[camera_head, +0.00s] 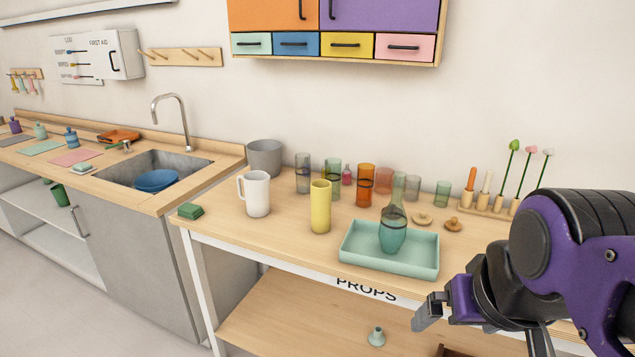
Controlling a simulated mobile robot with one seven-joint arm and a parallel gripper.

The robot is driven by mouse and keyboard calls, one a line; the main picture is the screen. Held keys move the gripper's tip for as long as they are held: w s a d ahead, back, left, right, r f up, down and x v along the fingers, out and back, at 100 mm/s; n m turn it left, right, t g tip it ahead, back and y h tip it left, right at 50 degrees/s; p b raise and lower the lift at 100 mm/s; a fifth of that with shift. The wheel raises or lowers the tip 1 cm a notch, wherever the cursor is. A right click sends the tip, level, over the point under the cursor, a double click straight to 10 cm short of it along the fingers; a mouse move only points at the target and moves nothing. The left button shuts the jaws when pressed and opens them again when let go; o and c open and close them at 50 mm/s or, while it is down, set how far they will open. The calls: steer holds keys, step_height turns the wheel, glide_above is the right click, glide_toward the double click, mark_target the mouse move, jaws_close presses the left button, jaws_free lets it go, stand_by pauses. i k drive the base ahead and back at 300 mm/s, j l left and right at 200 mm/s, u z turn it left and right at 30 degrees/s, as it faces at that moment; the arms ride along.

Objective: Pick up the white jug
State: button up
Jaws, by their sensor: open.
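The white jug (257,194) stands upright on the wooden props table, toward its left end. Its handle points left. My gripper (432,312) is at the lower right, in front of the table's front edge. It is well to the right of the jug and apart from it. It looks empty, and part of it is hidden by my own wrist.
A yellow cylinder (320,206) stands right of the jug, a green sponge (190,211) to its left, and a grey pot (264,158) behind. A teal tray (389,265) holds a glass bottle (393,232). Several glasses stand behind. Bare tabletop lies in front of the jug.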

mark_target(256, 184)
steer(key=i+j, duration=0.1)
steer(key=j, duration=0.75)
steer(key=i+j+z, duration=0.1)
steer(key=j, duration=0.7)
steer(key=i+j, duration=0.15)
steer(key=j, duration=0.7)
steer(key=j+z, duration=0.1)
steer(key=j, duration=0.75)
steer(key=i, duration=0.05)
